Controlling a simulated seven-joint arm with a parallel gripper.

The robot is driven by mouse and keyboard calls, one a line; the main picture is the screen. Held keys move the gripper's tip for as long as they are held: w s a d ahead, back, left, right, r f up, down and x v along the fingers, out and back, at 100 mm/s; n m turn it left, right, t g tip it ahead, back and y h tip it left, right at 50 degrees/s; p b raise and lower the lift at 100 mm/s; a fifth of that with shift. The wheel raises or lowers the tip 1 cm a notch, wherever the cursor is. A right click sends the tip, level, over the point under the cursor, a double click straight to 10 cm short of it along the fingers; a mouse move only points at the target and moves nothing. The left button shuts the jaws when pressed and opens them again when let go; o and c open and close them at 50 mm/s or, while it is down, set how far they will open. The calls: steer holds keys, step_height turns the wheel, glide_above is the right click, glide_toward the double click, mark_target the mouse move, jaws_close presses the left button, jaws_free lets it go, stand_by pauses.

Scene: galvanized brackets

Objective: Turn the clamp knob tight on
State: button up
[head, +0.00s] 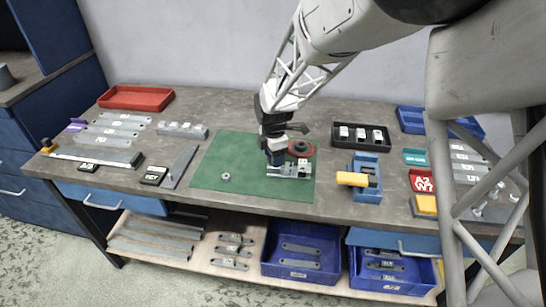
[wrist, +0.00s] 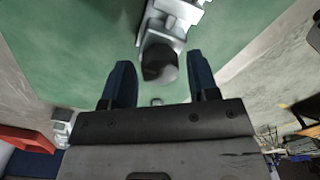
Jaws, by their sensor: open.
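A silver clamp (head: 292,170) stands on the green mat (head: 215,165), near the mat's right side. In the wrist view the clamp (wrist: 172,28) has a dark, rounded knob (wrist: 160,66) on the end nearest me. My gripper (head: 275,158) points down at the clamp in the head view. In the wrist view my gripper (wrist: 160,75) is open, with one blue finger on each side of the knob and a visible gap on both sides. The knob is hidden behind my gripper in the head view.
A dark round part on a red disc (head: 311,150) sits just behind the clamp. A small nut-like ring (head: 225,177) lies on the mat. A black tray (head: 361,147) and a blue holder with a yellow-handled tool (head: 352,179) stand to the right. The mat's left half is mostly clear.

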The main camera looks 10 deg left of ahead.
steer(key=shift+r, duration=0.1)
steer(key=shift+r, duration=2.95)
steer(key=shift+s+d+r, duration=0.15)
steer(key=shift+d+r, duration=0.2)
steer(key=shift+d, duration=0.1)
steer(key=s+d+r+m+t, duration=0.1)
steer(key=s+d+r+m, duration=0.55)
steer(key=d, duration=0.25)
steer(key=s+d+r+m, duration=0.6)
steer(key=s+d, duration=0.1)
steer(key=d, duration=0.2)
steer(key=s+d+r+m, duration=0.1)
steer(key=s+d+m, duration=0.4)
steer(key=s, duration=0.5)
steer(key=s+d+r+m+t, duration=0.1)
steer(key=s+d+m, duration=0.5)
steer(key=s, duration=0.4)
steer(key=shift+d+m+t, duration=0.3)
steer(key=shift+m, duration=0.55)
